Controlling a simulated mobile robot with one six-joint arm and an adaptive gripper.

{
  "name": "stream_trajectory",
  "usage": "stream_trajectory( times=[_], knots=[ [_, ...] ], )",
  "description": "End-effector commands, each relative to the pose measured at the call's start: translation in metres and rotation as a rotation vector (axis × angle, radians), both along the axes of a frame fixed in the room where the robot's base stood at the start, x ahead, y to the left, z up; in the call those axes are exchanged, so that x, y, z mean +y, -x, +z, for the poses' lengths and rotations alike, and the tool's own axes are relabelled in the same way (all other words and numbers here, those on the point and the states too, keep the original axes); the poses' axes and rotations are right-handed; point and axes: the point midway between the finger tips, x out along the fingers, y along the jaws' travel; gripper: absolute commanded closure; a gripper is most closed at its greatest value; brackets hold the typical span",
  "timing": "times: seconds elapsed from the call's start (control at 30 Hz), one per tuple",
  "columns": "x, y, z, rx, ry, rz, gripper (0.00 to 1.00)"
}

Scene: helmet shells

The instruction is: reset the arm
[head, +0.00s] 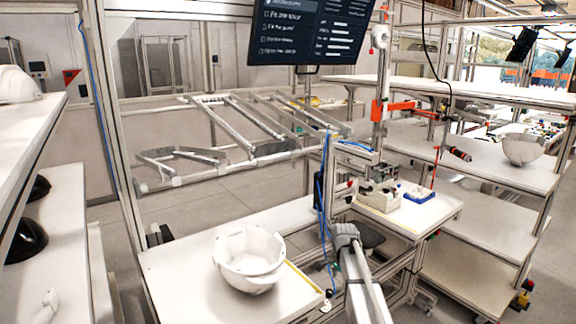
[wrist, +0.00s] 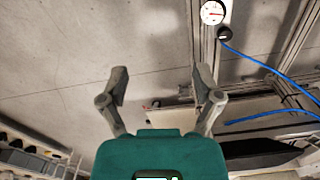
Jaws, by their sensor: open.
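My gripper (wrist: 162,75) shows in the wrist view with its two grey fingers spread apart and nothing between them. Bare grey floor and part of an aluminium frame lie beyond the fingers. In the head view my arm rises from the bottom edge, right of the white table, and the gripper's fingers cannot be made out there. A stack of white helmet shells (head: 248,262) stands on the white table (head: 180,290), left of my arm and apart from it.
A workstation (head: 384,196) with a blue tray (head: 418,194) stands behind my arm. Blue hoses (head: 326,210) hang beside it. An empty sloped rack (head: 240,130) is at the back. A white shell (head: 522,149) sits on the right shelf. Black shells (head: 27,238) are at the left.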

Motion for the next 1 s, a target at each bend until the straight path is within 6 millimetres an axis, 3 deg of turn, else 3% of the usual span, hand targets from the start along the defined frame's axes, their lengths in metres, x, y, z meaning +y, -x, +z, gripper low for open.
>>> stream_trajectory(
  times=[0.33,0.47,0.7,1.0],
  knots=[
    [0.002,0.057,-0.021,0.000,0.000,0.210,0.18],
    [0.003,0.093,-0.035,0.000,0.000,0.344,0.18],
    [0.006,0.175,-0.063,0.000,0.000,0.675,0.18],
    [0.007,0.228,-0.080,0.000,0.000,0.920,0.18]
  ],
)
